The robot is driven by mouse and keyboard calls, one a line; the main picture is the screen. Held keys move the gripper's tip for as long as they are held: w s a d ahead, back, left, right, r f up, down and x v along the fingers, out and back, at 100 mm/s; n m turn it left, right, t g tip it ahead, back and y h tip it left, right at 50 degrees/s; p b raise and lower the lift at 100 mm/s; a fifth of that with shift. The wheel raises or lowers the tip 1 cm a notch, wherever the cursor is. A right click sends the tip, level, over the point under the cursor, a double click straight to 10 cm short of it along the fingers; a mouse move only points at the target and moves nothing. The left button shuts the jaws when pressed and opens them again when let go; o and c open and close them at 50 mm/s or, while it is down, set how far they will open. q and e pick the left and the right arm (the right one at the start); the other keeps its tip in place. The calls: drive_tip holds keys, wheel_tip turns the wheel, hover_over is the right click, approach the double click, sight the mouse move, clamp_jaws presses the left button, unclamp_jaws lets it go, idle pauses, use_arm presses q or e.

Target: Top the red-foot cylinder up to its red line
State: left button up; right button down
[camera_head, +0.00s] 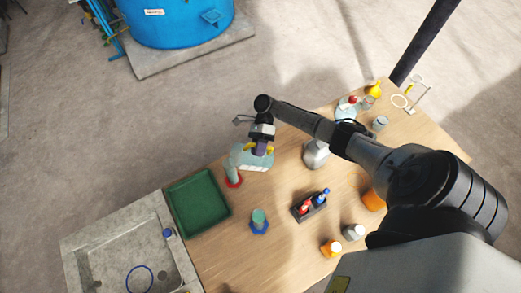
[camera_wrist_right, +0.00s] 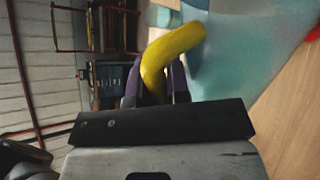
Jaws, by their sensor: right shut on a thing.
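My right gripper (camera_head: 262,147) is shut on the yellow handle (camera_wrist_right: 170,52) of a translucent pale-blue jug (camera_head: 257,163). The handle lies between the purple fingers in the right wrist view, with the jug's wall (camera_wrist_right: 235,75) beyond it. The red-foot cylinder (camera_head: 232,173) stands on the table by the green tray. The jug is held just beside and above this cylinder and overlaps its upper part in the head view. The cylinder's red line and liquid level cannot be made out. I cannot tell whether liquid is flowing. My left gripper is not in view.
A blue-foot cylinder (camera_head: 259,217) stands nearer me. The green tray (camera_head: 199,204) and a sink (camera_head: 128,250) are at left. A dark rack (camera_head: 309,206) with small bottles, an orange-topped bottle (camera_head: 331,248) and a grey bottle (camera_head: 353,232) stand right of it. Glassware clutters the far right.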

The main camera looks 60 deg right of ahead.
sight(250, 144)
drive_tip(key=shift+w+a+r+m+g+h, duration=0.4)
drive_tip(key=shift+w+a+r+m+h, duration=0.1)
drive_tip(key=shift+w+r, duration=0.25)
drive_tip(key=shift+w+a+r+m, duration=0.25)
drive_tip(key=shift+a+r+m, duration=0.05)
drive_tip(key=shift+r, duration=0.05)
drive_tip(key=shift+w+a+r+g+h, duration=0.15)
drive_tip(key=shift+g+h, duration=0.15)
idle(0.5)
drive_tip(key=shift+w+a+r+m, duration=0.15)
drive_tip(key=shift+w+r+m, duration=0.05)
drive_tip(key=shift+m, duration=0.1)
idle(0.6)
drive_tip(key=shift+w+a+r, duration=0.1)
idle(0.4)
drive_tip(key=shift+w+a+r+g+h, duration=0.1)
drive_tip(key=shift+w+a+g+h, duration=0.05)
drive_tip(key=shift+g+h, duration=0.15)
idle(0.5)
drive_tip(key=shift+w+a+r, duration=0.1)
idle(0.5)
